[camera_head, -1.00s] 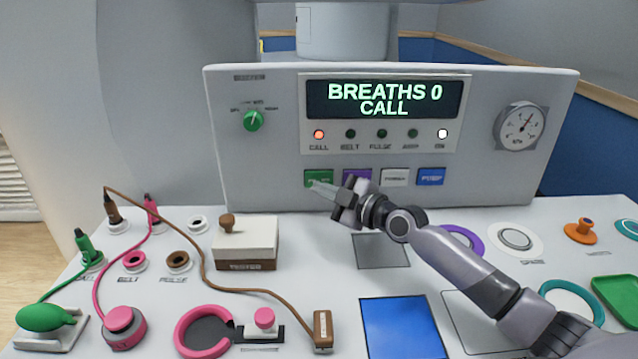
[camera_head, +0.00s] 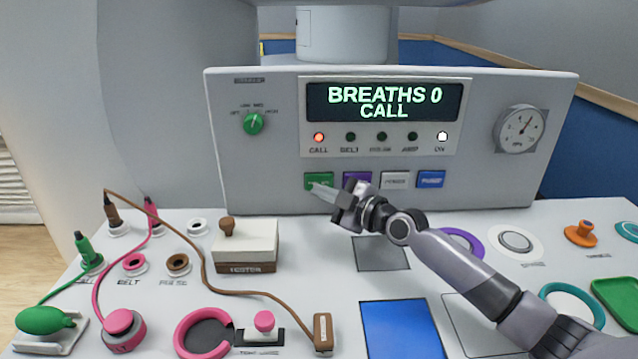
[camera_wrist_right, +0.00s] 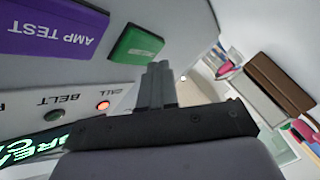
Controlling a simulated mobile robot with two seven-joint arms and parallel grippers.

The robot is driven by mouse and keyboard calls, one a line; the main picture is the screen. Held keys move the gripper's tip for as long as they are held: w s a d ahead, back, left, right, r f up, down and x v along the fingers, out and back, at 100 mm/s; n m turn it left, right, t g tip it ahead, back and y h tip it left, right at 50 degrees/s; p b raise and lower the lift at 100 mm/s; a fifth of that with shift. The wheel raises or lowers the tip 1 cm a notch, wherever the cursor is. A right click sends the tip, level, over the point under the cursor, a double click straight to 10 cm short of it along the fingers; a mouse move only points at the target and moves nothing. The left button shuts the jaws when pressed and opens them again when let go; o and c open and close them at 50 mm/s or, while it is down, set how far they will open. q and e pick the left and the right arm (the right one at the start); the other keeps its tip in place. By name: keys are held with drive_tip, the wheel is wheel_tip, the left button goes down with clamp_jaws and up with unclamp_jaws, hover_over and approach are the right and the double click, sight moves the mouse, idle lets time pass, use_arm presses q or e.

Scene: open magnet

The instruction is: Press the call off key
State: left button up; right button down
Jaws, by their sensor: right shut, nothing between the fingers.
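The green key (camera_head: 318,178) is leftmost in the row of keys on the upright console, and its label is too small and partly covered to read. In the right wrist view the green key (camera_wrist_right: 136,52) lies beside the purple AMP TEST key (camera_wrist_right: 55,25). My right gripper (camera_head: 316,187) is shut and empty, its fingertips overlapping the lower part of the green key in the head view. In the right wrist view the fingertips (camera_wrist_right: 160,68) are close by the key; I cannot tell if they touch it. The CALL lamp (camera_head: 319,137) glows red. My left gripper is out of view.
The display (camera_head: 384,102) reads BREATHS 0 CALL. White (camera_head: 395,180) and blue (camera_head: 430,179) keys sit right of the purple one. On the desk below stand a brown-handled block (camera_head: 246,244), a brown cable and several coloured plugs and rings.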

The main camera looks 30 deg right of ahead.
idle(0.8)
drive_tip(key=shift+w+d+f+b, duration=0.1)
drive_tip(key=shift+w+b, duration=0.05)
drive_tip(key=shift+b, duration=0.3)
drive_tip(key=shift+w+d+b, duration=0.1)
drive_tip(key=shift+w+b, duration=0.15)
drive_tip(key=shift+b, duration=0.05)
drive_tip(key=shift+w+d+b, duration=0.1)
drive_tip(key=shift+w+b, duration=0.1)
drive_tip(key=shift+b, duration=0.3)
idle(0.4)
drive_tip(key=shift+w+a+r+b, duration=0.1)
drive_tip(key=shift+a+r+b, duration=0.1)
drive_tip(key=shift+r+b, duration=0.45)
idle(0.9)
drive_tip(key=shift+f, duration=0.25)
